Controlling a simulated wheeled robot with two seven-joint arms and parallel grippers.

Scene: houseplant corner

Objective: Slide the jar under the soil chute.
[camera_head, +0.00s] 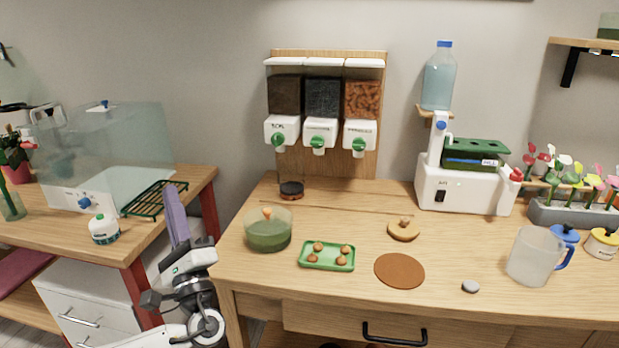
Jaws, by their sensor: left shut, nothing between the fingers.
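A small, low round jar (291,190) with dark contents stands at the back left of the wooden table, below the wall dispenser. The soil chute (281,138) is the leftmost white spout with a green knob, under a bin of dark soil. The jar is slightly right of this spout; from this angle I cannot tell whether it is exactly beneath. My left gripper (172,194) is shut and empty, pointing upward left of the table, well apart from the jar. My right gripper is not in view.
A green-filled glass bowl (268,232), a green tray (327,256) and a brown disc (399,271) occupy the front of the table. A white machine (464,187) and a clear jug (534,256) stand right. The back middle is mostly clear.

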